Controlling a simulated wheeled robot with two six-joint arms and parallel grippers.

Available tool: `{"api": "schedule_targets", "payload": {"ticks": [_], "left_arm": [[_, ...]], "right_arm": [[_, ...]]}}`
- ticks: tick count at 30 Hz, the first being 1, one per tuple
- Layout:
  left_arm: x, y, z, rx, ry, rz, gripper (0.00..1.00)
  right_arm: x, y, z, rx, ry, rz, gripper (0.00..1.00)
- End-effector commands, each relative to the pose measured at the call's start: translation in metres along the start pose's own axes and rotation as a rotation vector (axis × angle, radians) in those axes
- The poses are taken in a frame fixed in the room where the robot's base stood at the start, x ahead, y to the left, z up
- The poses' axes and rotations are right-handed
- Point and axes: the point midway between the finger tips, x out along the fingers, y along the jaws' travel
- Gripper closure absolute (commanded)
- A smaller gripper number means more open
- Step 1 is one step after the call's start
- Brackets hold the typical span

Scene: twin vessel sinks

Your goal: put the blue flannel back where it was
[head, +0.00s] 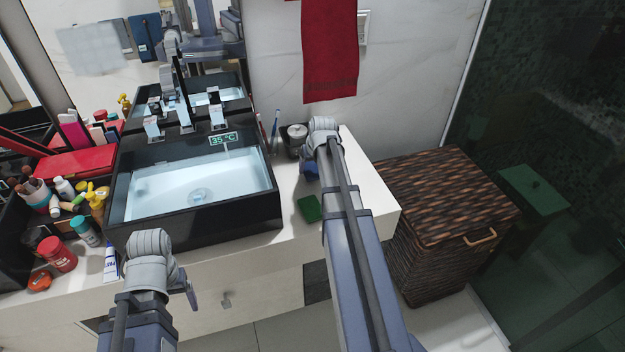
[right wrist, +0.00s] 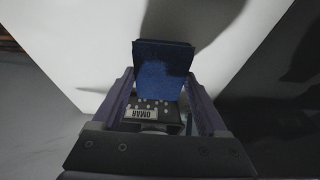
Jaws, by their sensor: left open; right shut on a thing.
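The blue flannel (right wrist: 163,68) stands up flat and square between the two fingers of my right gripper in the right wrist view. In the head view my right gripper (head: 311,163) is over the counter right of the sink, shut on the flannel; a small blue part (head: 311,173) shows beside it and my arm hides the rest. My left gripper (head: 186,288) is open in front of the sink's front left, mostly hidden behind its own wrist.
A black sink (head: 265,208) holds water under a running tap. Bottles and a red box (head: 75,165) crowd the left. A green sponge (head: 309,208) lies on the counter (head: 375,200). A dark cup (head: 297,142) stands behind. A red towel (head: 330,50) hangs above; a wicker basket (head: 440,215) stands right.

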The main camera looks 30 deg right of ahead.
Motion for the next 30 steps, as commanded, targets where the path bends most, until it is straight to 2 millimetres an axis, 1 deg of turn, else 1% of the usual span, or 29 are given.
{"api": "schedule_targets", "payload": {"ticks": [2,4,9,12,20,25,26,30], "left_arm": [[0.002,0.000,0.000,0.000,0.000,0.000,0.20],[0.008,0.001,0.000,0.000,0.000,0.000,0.20],[0.029,0.003,-0.002,0.000,0.000,0.000,0.20],[0.038,0.004,-0.002,0.000,0.000,0.000,0.20],[0.036,0.003,-0.002,0.001,0.000,0.000,0.20],[0.041,0.004,-0.002,0.000,0.000,0.000,0.20],[0.040,0.004,-0.002,0.001,0.000,0.000,0.20],[0.039,0.004,-0.002,0.001,0.000,0.000,0.20]], "right_arm": [[0.002,0.000,0.001,0.000,0.000,0.000,0.68],[0.007,0.000,0.003,0.000,0.000,0.000,0.68],[0.027,0.000,0.011,0.000,0.000,0.000,0.68],[0.035,0.000,0.015,0.000,0.000,0.000,0.68],[0.033,0.000,0.014,0.000,0.000,0.000,0.68],[0.038,0.000,0.016,0.000,0.000,0.000,0.68],[0.037,0.000,0.015,0.000,0.000,0.000,0.22],[0.036,0.000,0.015,0.000,0.000,0.000,0.06]]}}
